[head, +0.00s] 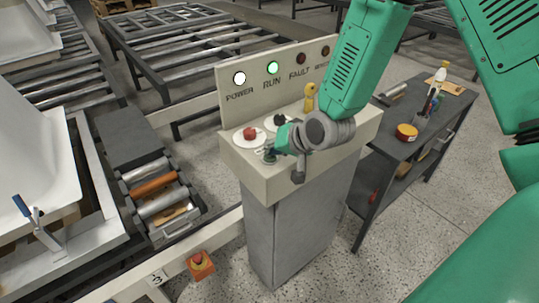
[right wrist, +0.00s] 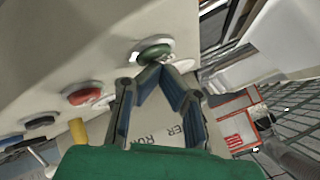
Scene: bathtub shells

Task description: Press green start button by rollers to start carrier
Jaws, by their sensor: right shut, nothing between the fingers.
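The control stand (head: 300,160) is a beige console with round buttons on its top. The green button (head: 268,157) is at the console's front left, partly hidden by my right gripper (head: 272,153). In the right wrist view the green button (right wrist: 154,50) sits in a pale ring just beyond the fingertips. My right gripper (right wrist: 158,70) is shut and empty, its tips close to the button; I cannot tell whether they touch it. The RUN lamp (head: 272,68) glows green and the POWER lamp (head: 239,78) glows white. My left gripper is not in view.
A red button (head: 250,134), a black one (head: 279,120) and a yellow knob (head: 310,92) are close by on the console. Rollers (head: 155,186) and a white shell (head: 30,150) lie left. A red stop button (head: 198,259) is low in front. A cart (head: 440,120) stands right.

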